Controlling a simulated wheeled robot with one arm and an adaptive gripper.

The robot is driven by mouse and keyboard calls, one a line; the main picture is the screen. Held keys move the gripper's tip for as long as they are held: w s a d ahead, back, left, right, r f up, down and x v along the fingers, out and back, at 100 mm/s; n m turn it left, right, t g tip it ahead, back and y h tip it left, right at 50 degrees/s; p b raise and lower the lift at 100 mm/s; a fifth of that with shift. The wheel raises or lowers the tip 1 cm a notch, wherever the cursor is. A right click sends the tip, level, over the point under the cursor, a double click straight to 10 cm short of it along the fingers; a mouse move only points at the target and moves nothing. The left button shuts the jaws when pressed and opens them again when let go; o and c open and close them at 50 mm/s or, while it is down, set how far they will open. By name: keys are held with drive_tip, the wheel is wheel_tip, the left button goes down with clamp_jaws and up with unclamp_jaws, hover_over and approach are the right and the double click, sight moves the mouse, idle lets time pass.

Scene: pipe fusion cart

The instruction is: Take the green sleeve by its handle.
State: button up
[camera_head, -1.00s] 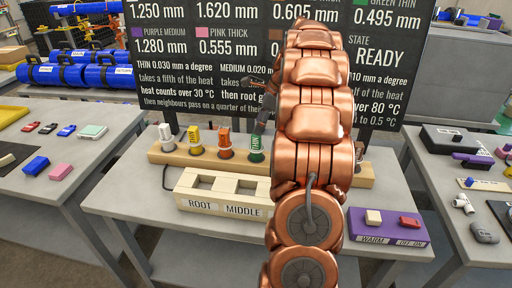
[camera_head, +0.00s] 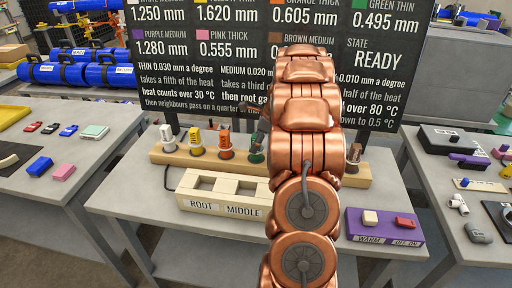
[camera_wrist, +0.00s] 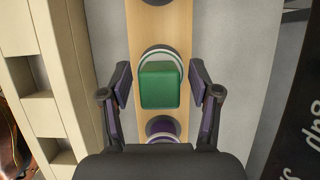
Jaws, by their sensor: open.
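The green sleeve (camera_wrist: 160,86) stands in the wooden rack (camera_wrist: 147,20), seen from above in the wrist view with its blocky green top between my fingers. My gripper (camera_wrist: 160,76) is open, with one dark finger on each side of the green top and a visible gap on both sides. In the head view the green sleeve (camera_head: 256,156) is mostly hidden behind my gripper (camera_head: 258,142), which reaches down over it.
White (camera_head: 167,140), yellow (camera_head: 196,142), orange (camera_head: 225,142) and brown (camera_head: 354,154) sleeves share the rack. A purple base (camera_head: 384,229) sits at the right. A dark board (camera_head: 215,70) rises behind.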

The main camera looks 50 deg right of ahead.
drive_tip(key=shift+c, duration=0.3)
clamp_jaws()
drive_tip(key=shift+r, duration=0.15)
